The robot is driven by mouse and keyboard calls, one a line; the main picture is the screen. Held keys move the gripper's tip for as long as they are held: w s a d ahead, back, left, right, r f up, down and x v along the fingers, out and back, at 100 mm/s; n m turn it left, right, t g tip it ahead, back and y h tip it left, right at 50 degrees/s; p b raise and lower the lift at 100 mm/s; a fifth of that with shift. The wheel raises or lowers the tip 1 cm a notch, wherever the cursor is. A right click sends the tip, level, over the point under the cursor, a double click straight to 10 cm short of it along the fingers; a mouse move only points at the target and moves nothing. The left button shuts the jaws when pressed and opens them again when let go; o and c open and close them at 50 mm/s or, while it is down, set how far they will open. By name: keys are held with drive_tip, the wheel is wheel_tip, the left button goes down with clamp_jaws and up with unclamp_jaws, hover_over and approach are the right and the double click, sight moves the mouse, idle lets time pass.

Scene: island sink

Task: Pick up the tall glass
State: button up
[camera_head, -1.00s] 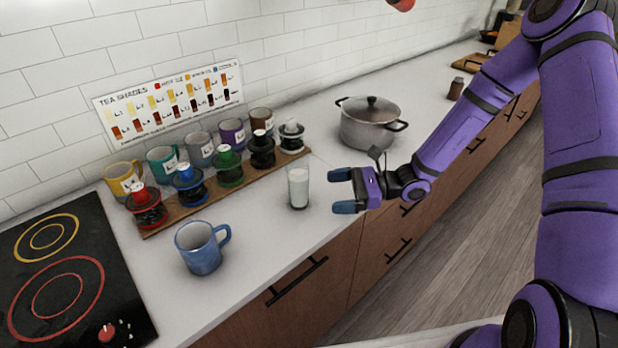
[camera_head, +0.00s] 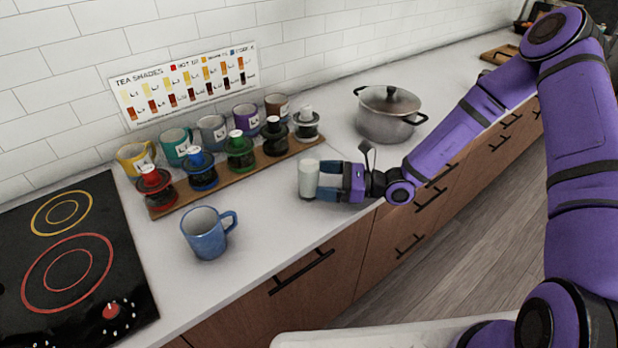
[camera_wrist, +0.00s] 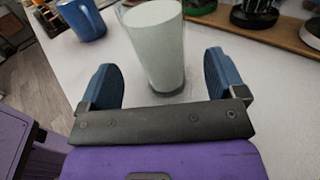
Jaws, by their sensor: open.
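The tall glass (camera_head: 308,178) holds something white and stands upright on the counter, in front of the right end of the wooden rack. My gripper (camera_head: 322,180) is right beside it, reaching in from the right with its blue fingers level with the glass. In the wrist view, the glass (camera_wrist: 156,45) stands upright just ahead of my open gripper (camera_wrist: 160,75), in line with the gap between the fingers. A strip of counter shows between the glass and each finger. My gripper is empty.
A blue mug (camera_head: 206,234) stands to the left on the counter. A lidded pot (camera_head: 388,116) is at the back right. The black cooktop (camera_head: 70,255) is at far left.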

sight(309, 169)
drive_tip(key=a, duration=0.2)
drive_tip(key=w+a, duration=0.1)
drive_tip(key=a, duration=0.1)
drive_tip(key=shift+a+f, duration=0.15)
drive_tip(key=shift+a, duration=0.1)
drive_tip(key=shift+c, duration=0.4)
drive_tip(key=shift+s, duration=0.1)
drive_tip(key=c, duration=1)
drive_tip(key=shift+r, duration=0.2)
drive_tip(key=shift+r, duration=1.5)
drive_tip(key=shift+s+r, duration=0.1)
drive_tip(key=shift+s, duration=0.1)
drive_tip(key=shift+s+a+r, duration=0.25)
drive_tip(key=shift+s+a, duration=0.2)
drive_tip(key=shift+s, duration=2)
drive_tip(key=shift+s+a+r, duration=0.2)
drive_tip(key=shift+s+a, duration=0.3)
drive_tip(key=shift+s, duration=1.95)
drive_tip(key=shift+s+a+r, duration=0.25)
drive_tip(key=shift+s+a, duration=0.2)
drive_tip(key=shift+s, duration=2)
